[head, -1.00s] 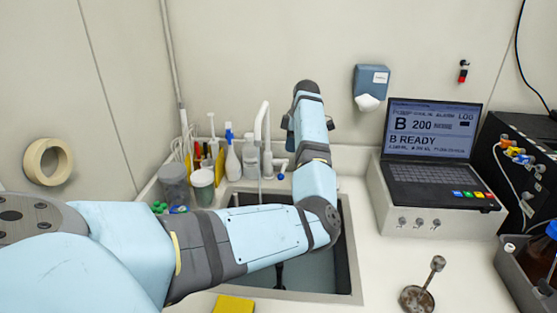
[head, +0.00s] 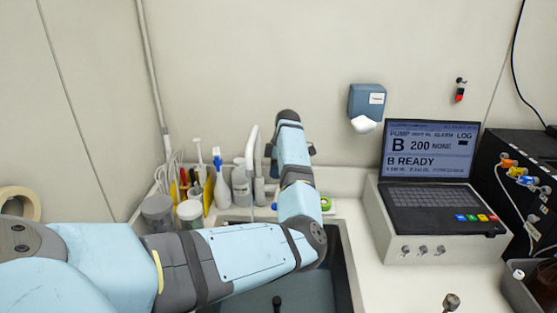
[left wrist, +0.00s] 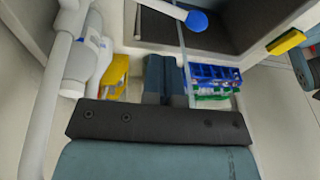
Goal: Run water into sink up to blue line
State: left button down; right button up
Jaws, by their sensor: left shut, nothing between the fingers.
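The white tap (head: 250,165) stands behind the sink, left of my wrist. In the left wrist view a white lever with a blue end (left wrist: 197,20) reaches over the basin. A thin pale streak below the spout may be water.
Bottles (head: 221,185) and lidded jars (head: 158,211) crowd the counter left of the tap. A blue rack (left wrist: 215,75) lies close beside the fingers. A laptop (head: 430,165) on a pale box stands right of the sink. A yellow sponge (left wrist: 287,42) lies near the basin.

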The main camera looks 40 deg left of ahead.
aim_at(276, 200)
pick_arm(q)
jog(key=x, duration=0.2)
jog(key=p+x, duration=0.1)
jog(key=x, duration=0.1)
jog(key=d+x, duration=0.1)
jog(key=x, duration=0.1)
jog(key=shift+d+f+p, duration=0.25)
jog(key=shift+f+p, duration=0.1)
jog(key=shift+f, duration=0.45)
jog(key=shift+f, duration=0.15)
